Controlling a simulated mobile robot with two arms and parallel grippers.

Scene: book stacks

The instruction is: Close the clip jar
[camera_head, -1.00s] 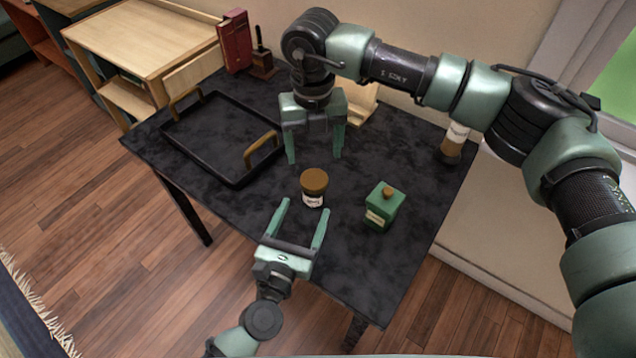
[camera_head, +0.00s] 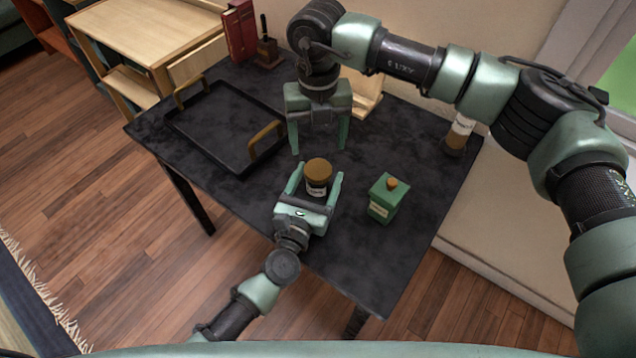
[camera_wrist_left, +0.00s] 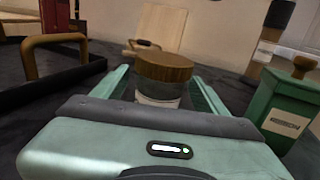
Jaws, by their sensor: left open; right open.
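The jar (camera_head: 318,176) stands upright on the dark table, with a brown wooden lid on top and a white label on its side. In the left wrist view the jar (camera_wrist_left: 161,78) sits between the fingers. My left gripper (camera_head: 318,175) is open, with one finger on each side of the jar; I cannot tell whether either touches it. My right gripper (camera_head: 318,150) is open and empty, pointing down behind the jar. The left gripper's body hides the jar's lower part in the wrist view.
A green canister (camera_head: 386,199) stands right of the jar. A black tray (camera_head: 215,120) with wooden handles lies at the left. Red books (camera_head: 240,32), a wooden stand (camera_head: 366,98) and a brown bottle (camera_head: 458,136) are along the back. The table's front is clear.

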